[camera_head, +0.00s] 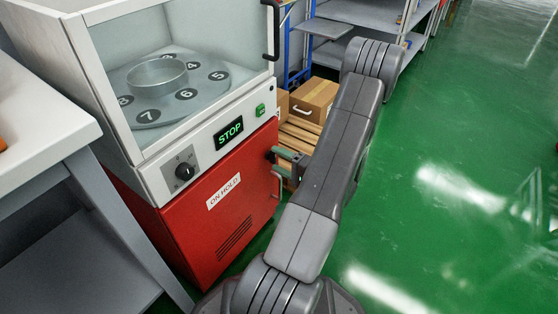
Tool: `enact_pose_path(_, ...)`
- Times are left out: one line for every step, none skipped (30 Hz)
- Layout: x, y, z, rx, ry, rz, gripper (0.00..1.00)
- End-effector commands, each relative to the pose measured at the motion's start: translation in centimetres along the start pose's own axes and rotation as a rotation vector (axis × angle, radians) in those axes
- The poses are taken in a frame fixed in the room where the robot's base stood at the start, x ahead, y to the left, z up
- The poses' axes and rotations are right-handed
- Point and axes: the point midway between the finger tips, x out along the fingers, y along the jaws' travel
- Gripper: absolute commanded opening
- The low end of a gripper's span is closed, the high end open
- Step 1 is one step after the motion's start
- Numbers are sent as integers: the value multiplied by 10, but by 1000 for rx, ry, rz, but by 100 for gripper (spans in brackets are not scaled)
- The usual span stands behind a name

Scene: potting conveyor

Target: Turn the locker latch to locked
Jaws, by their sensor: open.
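The red locker door (245,200) forms the lower front of a white machine and carries a white "ON HOLD" label (224,191). A small dark knob, which looks like the latch (270,156), sits near the door's upper right edge. Its turn position is too small to tell. A pale bar handle (277,186) is below it. My gripper (280,162) is open at the door's right edge, its greenish fingers pointing left at the latch area. I cannot tell whether the fingers touch the latch or are around it. My arm comes from the lower right.
The machine's panel has a black dial (184,171), a display reading "STOP" (229,133) and a green switch (260,110). A numbered turntable (150,117) is behind glass above. Cardboard boxes (314,98) stand behind my gripper. A white table (40,110) is at left; green floor is clear at right.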

Motion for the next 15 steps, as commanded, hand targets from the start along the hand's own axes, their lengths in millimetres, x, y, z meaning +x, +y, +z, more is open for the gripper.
enact_pose_path(-6, -1, -1, 1, 4, 0, 65)
enact_pose_path(-10, -2, -1, 1, 3, 0, 65)
enact_pose_path(-16, -2, -1, 2, 4, 0, 65)
enact_pose_path(-21, -2, -1, 2, 5, 0, 65)
enact_pose_path(-27, -2, 0, 3, 4, -1, 65)
enact_pose_path(-35, -2, -1, 2, 6, 0, 65)
enact_pose_path(-42, -3, -1, 2, 5, 0, 65)
enact_pose_path(-48, -3, -1, 2, 6, 0, 65)
enact_pose_path(-57, -3, -1, 1, 5, 0, 65)
enact_pose_path(-63, -3, -1, 1, 6, 0, 65)
enact_pose_path(-70, -3, -1, 1, 5, 0, 65)
enact_pose_path(-78, -3, -1, 2, 5, -1, 65)
enact_pose_path(-84, -2, -1, 2, 5, 0, 65)
enact_pose_path(-90, -2, -1, 1, 5, 0, 65)
enact_pose_path(-97, -2, -1, 1, 4, 0, 65)
